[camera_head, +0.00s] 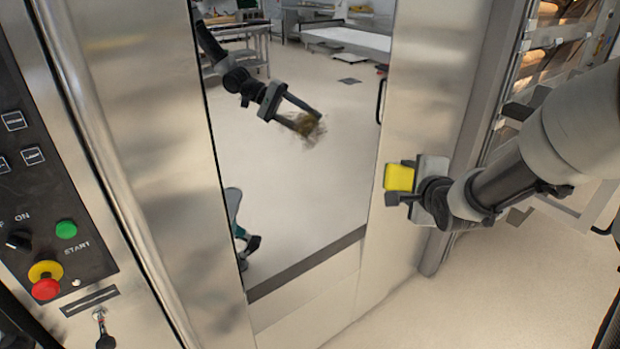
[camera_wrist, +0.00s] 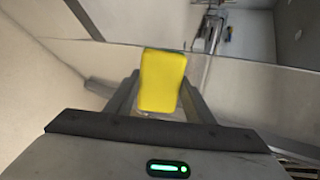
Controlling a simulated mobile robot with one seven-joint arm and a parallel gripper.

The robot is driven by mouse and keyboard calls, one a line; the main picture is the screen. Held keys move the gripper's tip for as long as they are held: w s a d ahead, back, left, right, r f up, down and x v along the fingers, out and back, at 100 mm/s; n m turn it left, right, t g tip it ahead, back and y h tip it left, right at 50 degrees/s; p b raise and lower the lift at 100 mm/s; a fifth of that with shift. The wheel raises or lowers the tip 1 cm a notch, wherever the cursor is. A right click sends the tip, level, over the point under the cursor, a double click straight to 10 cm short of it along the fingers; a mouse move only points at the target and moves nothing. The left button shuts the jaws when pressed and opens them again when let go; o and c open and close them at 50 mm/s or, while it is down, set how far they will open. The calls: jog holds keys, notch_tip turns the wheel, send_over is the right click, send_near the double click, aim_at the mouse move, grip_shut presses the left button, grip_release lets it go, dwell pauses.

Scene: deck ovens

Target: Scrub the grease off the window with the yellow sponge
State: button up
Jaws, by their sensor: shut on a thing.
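The yellow sponge (camera_head: 399,178) is held between the fingers of my gripper (camera_head: 402,182), in front of the steel strip to the right of the window. My gripper is shut on it. In the wrist view the sponge (camera_wrist: 162,82) sticks out upright between the two fingers (camera_wrist: 158,95). The window (camera_head: 300,200) is a tall glass pane in the steel door and reflects the room and my arm. A brownish smear of grease (camera_head: 309,128) lies on its upper middle, over the reflected gripper. The sponge is right of and lower than the smear. I cannot tell whether it touches the door.
A control panel (camera_head: 40,200) with a green button (camera_head: 66,229) and a red and yellow stop button (camera_head: 46,282) is at the left. A rack (camera_head: 545,60) with bread stands at the upper right. The floor (camera_head: 480,290) at the lower right is clear.

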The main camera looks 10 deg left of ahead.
jog(key=s+a+r+n+t+y, duration=0.1)
jog(key=s+a+r+n+y, duration=0.3)
jog(key=a, duration=0.6)
jog(key=n+g+y, duration=0.2)
jog(key=n+y, duration=0.1)
jog(key=y, duration=0.4)
send_near(279, 144)
jog(key=shift+b+x, duration=1.55)
jog(key=shift+x, duration=0.6)
jog(key=shift+x, duration=0.95)
